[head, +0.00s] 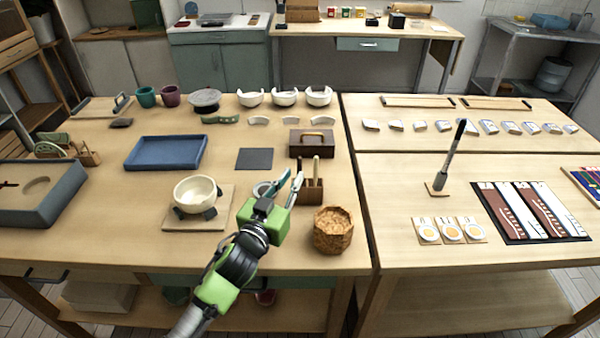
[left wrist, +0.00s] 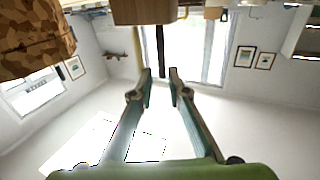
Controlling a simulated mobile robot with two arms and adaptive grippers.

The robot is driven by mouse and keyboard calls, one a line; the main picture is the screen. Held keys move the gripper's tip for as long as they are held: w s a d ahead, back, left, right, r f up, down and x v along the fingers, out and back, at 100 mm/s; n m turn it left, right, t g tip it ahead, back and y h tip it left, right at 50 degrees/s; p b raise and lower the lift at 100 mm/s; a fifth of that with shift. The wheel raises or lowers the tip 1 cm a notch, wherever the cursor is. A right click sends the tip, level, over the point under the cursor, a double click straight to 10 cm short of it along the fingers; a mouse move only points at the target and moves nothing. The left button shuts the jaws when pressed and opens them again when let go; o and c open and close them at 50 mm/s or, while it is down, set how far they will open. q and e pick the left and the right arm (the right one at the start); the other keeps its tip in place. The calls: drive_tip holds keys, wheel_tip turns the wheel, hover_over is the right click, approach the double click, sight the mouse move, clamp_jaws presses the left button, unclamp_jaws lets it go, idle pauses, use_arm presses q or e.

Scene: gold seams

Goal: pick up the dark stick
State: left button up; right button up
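A brown wooden holder (head: 311,192) stands on the left table with a light tan stick (head: 316,166) upright in it. In the left wrist view, which looks upside down, the holder (left wrist: 145,11) is at the top. The dark stick (left wrist: 161,48) extends from it beside the light stick (left wrist: 137,48). My left gripper (head: 291,177) is open and empty, just left of the holder. In the wrist view the dark stick's end lines up with the gap between the fingertips (left wrist: 160,73); I cannot tell whether it is between them. My right gripper is not in view.
A cork-like brown pot (head: 333,230) stands close in front of the holder. A brown box with a handle (head: 311,144) is behind it. A cream bowl (head: 196,190) is on a board to the left.

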sight(299, 164)
use_arm(q)
drive_tip(key=shift+w+d, duration=0.25)
drive_tip(key=shift+w, duration=0.2)
drive_tip(key=shift+w+r, duration=0.15)
drive_tip(key=shift+w, duration=0.15)
drive_tip(key=x, duration=0.4)
drive_tip(key=shift+w+r+p, duration=0.15)
drive_tip(key=shift+w+p, duration=0.2)
drive_tip(key=shift+p, duration=0.05)
drive_tip(key=shift+w+d, duration=0.1)
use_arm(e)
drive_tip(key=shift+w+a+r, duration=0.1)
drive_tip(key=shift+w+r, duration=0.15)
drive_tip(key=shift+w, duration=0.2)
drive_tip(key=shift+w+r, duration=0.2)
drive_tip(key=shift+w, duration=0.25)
use_arm(q)
clamp_jaws()
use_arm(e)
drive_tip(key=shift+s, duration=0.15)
